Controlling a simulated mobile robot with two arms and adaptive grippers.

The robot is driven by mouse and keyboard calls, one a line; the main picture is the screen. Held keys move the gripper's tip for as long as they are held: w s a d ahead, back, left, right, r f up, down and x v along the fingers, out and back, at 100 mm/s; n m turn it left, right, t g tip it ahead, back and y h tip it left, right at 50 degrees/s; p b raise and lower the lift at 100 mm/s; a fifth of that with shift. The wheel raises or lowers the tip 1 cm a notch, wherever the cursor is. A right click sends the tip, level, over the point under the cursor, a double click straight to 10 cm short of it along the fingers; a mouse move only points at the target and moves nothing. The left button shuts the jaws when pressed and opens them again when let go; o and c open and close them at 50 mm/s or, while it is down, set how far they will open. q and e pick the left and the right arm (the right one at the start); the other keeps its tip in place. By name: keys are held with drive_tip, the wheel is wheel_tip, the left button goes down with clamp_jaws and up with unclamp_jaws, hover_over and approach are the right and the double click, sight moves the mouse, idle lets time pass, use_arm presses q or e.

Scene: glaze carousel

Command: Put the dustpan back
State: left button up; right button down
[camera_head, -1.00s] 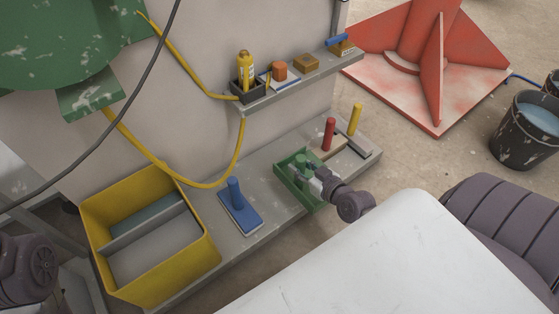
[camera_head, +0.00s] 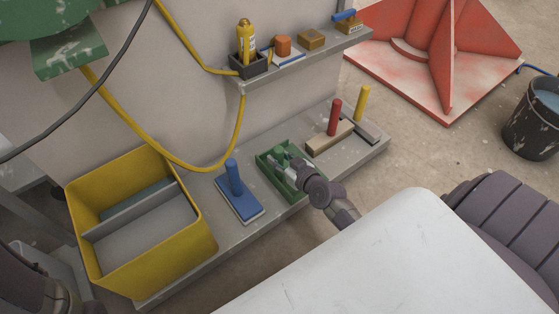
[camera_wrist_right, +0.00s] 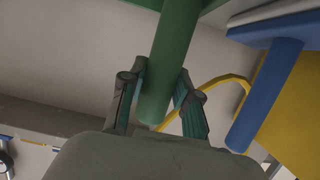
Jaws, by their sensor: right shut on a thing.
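The dustpan (camera_head: 266,176) is a green tray with an upright green handle. In the head view it is over the lower grey ledge, between a blue-handled tool and a red-handled tool. My right gripper (camera_head: 283,160) is shut on its handle. In the right wrist view the green handle (camera_wrist_right: 168,70) stands between the two fingers. I cannot tell whether the dustpan touches the ledge. Part of the dustpan is hidden by my gripper. My left gripper is not in view; only part of my left arm shows at the lower left.
The blue-handled tool (camera_head: 238,201) lies close left of the dustpan, and the red-handled brush (camera_head: 334,118) stands to its right. A yellow bin (camera_head: 200,235) is at the left. A yellow hose (camera_head: 238,130) hangs above the ledge. An upper shelf (camera_head: 300,62) holds small items.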

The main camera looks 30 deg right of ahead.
drive_tip(key=shift+r, duration=0.15)
drive_tip(key=c, duration=0.8)
unclamp_jaws()
drive_tip(key=shift+f, duration=0.2)
drive_tip(key=shift+c, duration=0.2)
